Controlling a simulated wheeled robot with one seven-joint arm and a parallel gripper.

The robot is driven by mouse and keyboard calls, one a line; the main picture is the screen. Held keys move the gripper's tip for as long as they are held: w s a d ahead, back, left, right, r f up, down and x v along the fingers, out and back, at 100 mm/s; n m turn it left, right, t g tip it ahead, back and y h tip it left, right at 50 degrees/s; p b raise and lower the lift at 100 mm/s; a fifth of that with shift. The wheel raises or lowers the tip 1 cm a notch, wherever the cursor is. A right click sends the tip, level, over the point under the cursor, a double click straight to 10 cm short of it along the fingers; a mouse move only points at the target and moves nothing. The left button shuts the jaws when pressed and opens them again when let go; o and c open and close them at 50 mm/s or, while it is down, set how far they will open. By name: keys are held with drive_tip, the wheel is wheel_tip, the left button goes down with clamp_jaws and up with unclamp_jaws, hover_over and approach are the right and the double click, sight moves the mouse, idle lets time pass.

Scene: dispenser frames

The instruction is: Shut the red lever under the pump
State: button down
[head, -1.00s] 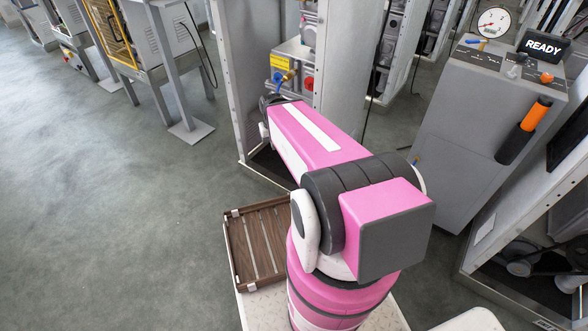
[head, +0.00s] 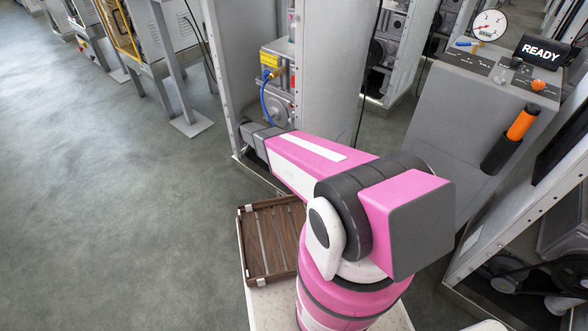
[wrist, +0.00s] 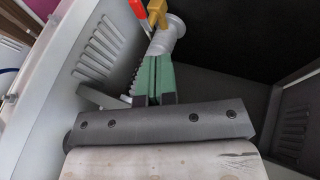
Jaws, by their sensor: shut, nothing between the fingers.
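In the wrist view, a red lever (wrist: 138,9) shows at the top edge, cut off by the frame, beside a yellow handle-like part (wrist: 157,10). Below them is a pale grey round fitting (wrist: 168,36). My gripper (wrist: 157,60) is shut and empty. Its green fingers point up toward that fitting, short of the red lever; I cannot tell if they touch the fitting. In the head view, the pump unit (head: 278,108) stands inside the grey frame. I cannot make out the red lever or my fingers there.
A blue hose (head: 264,98) hangs from a brass fitting on the pump unit. A grey upright (head: 222,70) stands left of it, a grey panel (head: 335,70) right. A brown slatted tray (head: 243,245) sits at my base. Open floor (head: 90,180) lies left.

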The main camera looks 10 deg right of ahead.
drive_tip(key=f, duration=0.1)
drive_tip(key=w+f+m, duration=0.1)
drive_tip(key=shift+w+f+h, duration=0.25)
drive_tip(key=shift+f+h, duration=0.05)
drive_tip(key=shift+f, duration=0.05)
drive_tip(key=s+d+f, duration=0.5)
drive_tip(key=d+f, duration=0.3)
idle(0.4)
